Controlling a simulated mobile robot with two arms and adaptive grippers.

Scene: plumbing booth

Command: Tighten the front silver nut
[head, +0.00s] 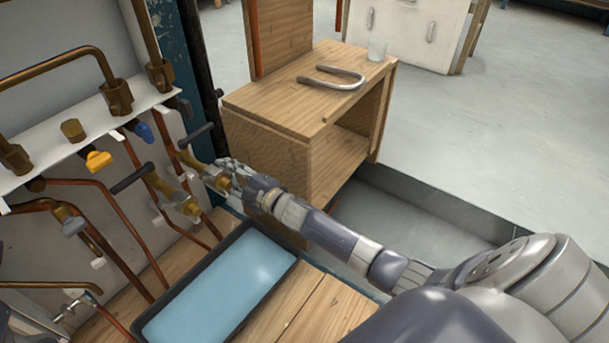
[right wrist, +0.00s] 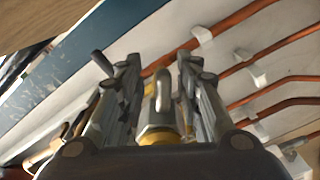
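My right gripper (head: 228,180) reaches in from the right to a brass valve (head: 190,162) with a black lever, at the right end of the pipework. In the right wrist view, the two fingers (right wrist: 158,75) stand apart on either side of a fitting with a bright silver part (right wrist: 163,92) and a yellow brass part (right wrist: 158,136). Gaps show beside the silver part, and I cannot tell whether a finger touches it. In the head view the gripper hides this fitting. A grey mechanical part at the lower left edge may be my left gripper (head: 14,322); its fingers are unclear.
A second brass valve with a black lever (head: 130,179) is left of the gripper. Copper pipes run along the white panel. A blue-lined tray (head: 222,285) lies on the wooden surface below. A wooden stand (head: 265,100) with a U-shaped pipe (head: 335,78) stands behind.

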